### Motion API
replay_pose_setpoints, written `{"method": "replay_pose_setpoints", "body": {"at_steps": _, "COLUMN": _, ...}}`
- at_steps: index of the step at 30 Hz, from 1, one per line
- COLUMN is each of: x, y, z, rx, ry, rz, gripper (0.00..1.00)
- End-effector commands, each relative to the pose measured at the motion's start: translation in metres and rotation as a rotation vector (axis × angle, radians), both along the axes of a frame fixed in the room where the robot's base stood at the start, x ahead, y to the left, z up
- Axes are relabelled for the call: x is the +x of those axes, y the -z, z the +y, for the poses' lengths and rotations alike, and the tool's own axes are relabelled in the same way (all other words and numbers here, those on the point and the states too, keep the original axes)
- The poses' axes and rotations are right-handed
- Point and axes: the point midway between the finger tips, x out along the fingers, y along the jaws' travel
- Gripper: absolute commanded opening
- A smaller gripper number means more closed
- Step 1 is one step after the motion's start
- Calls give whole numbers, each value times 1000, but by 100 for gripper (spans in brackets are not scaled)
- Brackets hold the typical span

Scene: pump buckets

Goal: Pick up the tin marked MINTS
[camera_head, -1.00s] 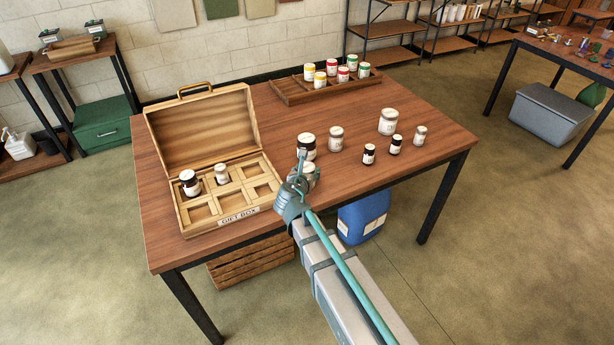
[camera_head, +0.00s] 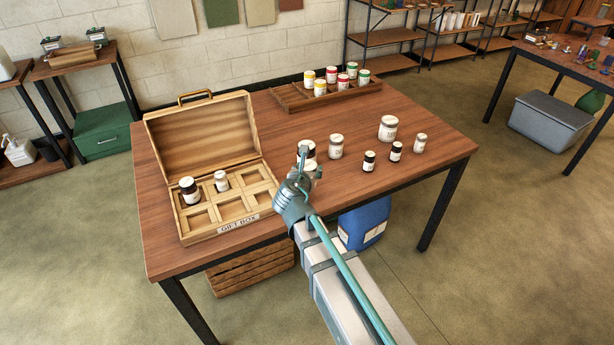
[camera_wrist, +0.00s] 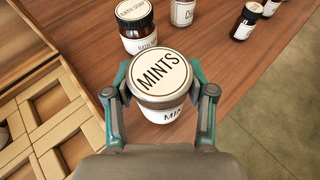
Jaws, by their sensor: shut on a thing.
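The tin marked MINTS (camera_wrist: 160,75) is a white tin with a pale lid and dark lettering. My gripper (camera_wrist: 160,95) is shut on it, with one finger on each side, in the wrist view. The head view shows my gripper (camera_head: 302,175) at the table's front edge, with the tin (camera_head: 315,172) mostly hidden behind it. The tin looks upright. I cannot tell whether its base touches the table.
A dark jar with a white label (camera_wrist: 138,27) stands just beyond the tin. The open gift box (camera_head: 225,232), holding two jars, is to the left. Several jars, including a large white one (camera_head: 388,128), stand to the right. A rack (camera_head: 290,100) is at the back.

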Motion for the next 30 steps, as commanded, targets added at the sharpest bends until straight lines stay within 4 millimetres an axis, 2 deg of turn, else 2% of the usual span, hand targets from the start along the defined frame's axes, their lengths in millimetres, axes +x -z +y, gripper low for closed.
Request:
{"method": "replay_pose_setpoints", "body": {"at_steps": 1, "x": -15, "y": -14, "z": -5, "rx": 2, "ry": -1, "rz": -4, "gripper": 17}}
{"method": "replay_pose_setpoints", "body": {"at_steps": 4, "x": -31, "y": -35, "z": -9, "rx": 2, "ry": -1, "rz": -4, "gripper": 17}}
{"method": "replay_pose_setpoints", "body": {"at_steps": 11, "x": -77, "y": -55, "z": -23, "rx": 1, "ry": -1, "rz": -2, "gripper": 17}}
{"method": "replay_pose_setpoints", "body": {"at_steps": 13, "x": -71, "y": -49, "z": -20, "rx": 0, "ry": 3, "rz": -4, "gripper": 17}}
{"method": "replay_pose_setpoints", "body": {"at_steps": 17, "x": -69, "y": -50, "z": -20, "rx": -1, "ry": 9, "rz": -8, "gripper": 17}}
{"method": "replay_pose_setpoints", "body": {"at_steps": 30, "x": -71, "y": -53, "z": -21, "rx": -1, "ry": 20, "rz": -14, "gripper": 17}}
